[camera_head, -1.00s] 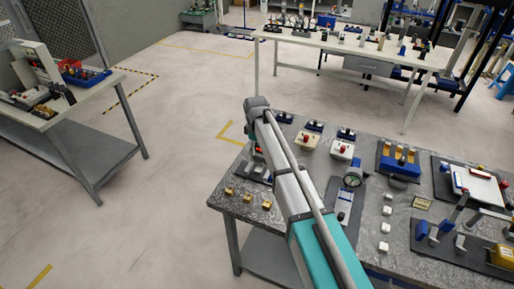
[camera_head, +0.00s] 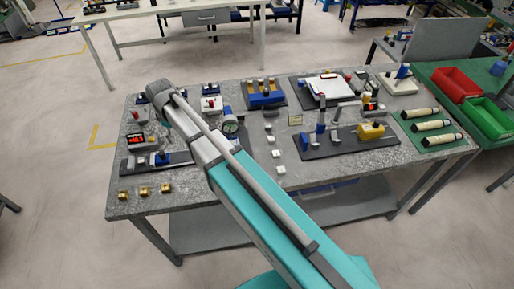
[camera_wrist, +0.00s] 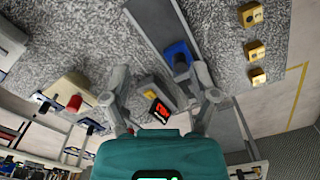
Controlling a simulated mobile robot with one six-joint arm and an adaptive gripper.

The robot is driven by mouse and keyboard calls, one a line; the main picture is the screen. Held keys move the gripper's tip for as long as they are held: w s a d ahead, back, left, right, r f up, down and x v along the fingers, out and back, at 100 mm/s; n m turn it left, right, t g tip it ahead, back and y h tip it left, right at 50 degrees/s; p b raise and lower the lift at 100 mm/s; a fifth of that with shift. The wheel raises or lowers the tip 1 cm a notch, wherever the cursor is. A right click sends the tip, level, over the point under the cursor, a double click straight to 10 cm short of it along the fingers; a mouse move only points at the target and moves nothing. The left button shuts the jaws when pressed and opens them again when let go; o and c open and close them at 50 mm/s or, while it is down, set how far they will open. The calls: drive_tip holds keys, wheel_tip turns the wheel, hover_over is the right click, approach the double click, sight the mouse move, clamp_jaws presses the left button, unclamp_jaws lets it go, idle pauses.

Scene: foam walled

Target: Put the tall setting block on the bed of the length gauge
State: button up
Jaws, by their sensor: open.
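The likely length gauge is a dark bed (camera_head: 180,158) at the left of the grey table, with a blue block on it and a red-lit display (camera_head: 136,141) behind. In the wrist view its bed (camera_wrist: 150,25), blue block (camera_wrist: 179,55) and display (camera_wrist: 160,110) show beyond and between my fingers. Three brass blocks (camera_head: 144,191) stand in a row at the table's front left, and in the wrist view (camera_wrist: 255,50) at upper right. I cannot tell which is the tall setting block. My gripper (camera_wrist: 160,80) is open and empty above the table; my arm hides it in the head view.
Several small white blocks (camera_head: 276,153) stand mid-table, right of my arm. A dial gauge (camera_head: 230,125) stands close beside my arm. Fixtures fill the back and right, with a yellow block (camera_head: 371,130). A green bench with a red bin (camera_head: 456,85) adjoins at right.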

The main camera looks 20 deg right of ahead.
drive_tip(key=s+d+m, duration=0.5)
drive_tip(key=s+d, duration=0.2)
drive_tip(key=d, duration=0.6)
drive_tip(key=s+d+m, duration=0.6)
drive_tip(key=s+d, duration=0.2)
drive_tip(key=d, duration=0.5)
drive_tip(key=shift+d, duration=0.2)
